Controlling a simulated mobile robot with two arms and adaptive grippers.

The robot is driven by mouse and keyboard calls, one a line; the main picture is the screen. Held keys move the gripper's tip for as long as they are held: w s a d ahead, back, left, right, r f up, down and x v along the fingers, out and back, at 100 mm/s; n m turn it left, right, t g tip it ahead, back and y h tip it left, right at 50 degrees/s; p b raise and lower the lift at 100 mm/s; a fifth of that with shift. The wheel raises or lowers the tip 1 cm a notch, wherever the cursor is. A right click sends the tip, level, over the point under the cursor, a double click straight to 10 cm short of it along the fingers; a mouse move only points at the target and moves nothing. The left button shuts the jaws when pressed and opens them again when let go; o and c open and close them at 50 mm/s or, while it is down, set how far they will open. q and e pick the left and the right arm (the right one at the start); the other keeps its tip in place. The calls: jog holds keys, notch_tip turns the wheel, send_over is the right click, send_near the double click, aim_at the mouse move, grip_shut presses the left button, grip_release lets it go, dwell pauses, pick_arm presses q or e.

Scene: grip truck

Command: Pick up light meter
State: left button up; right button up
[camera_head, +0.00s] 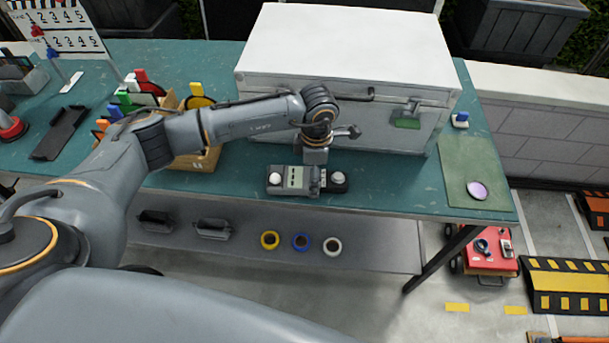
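The light meter appears to be the small grey device (291,181) with a pale panel and a white dome, lying near the front edge of the teal table. A darker part with a second white dome (337,177) sits at its right; I cannot tell whether they are one piece. My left gripper (316,158) points down just behind and above the device, close to its right half. Its fingertips are partly hidden, so their opening and any contact are unclear. My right gripper is not in view.
A large white case (345,45) stands right behind the gripper. A wooden box (205,160) of coloured clips is to the left. A green mat (474,165) with a lens disc lies right. Tape rolls (301,241) sit on the lower shelf. A red cart (487,262) stands below right.

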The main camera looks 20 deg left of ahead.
pick_arm(q)
jog(key=shift+f, duration=0.7)
jog(key=c, duration=1.5)
jog(key=shift+r, duration=0.1)
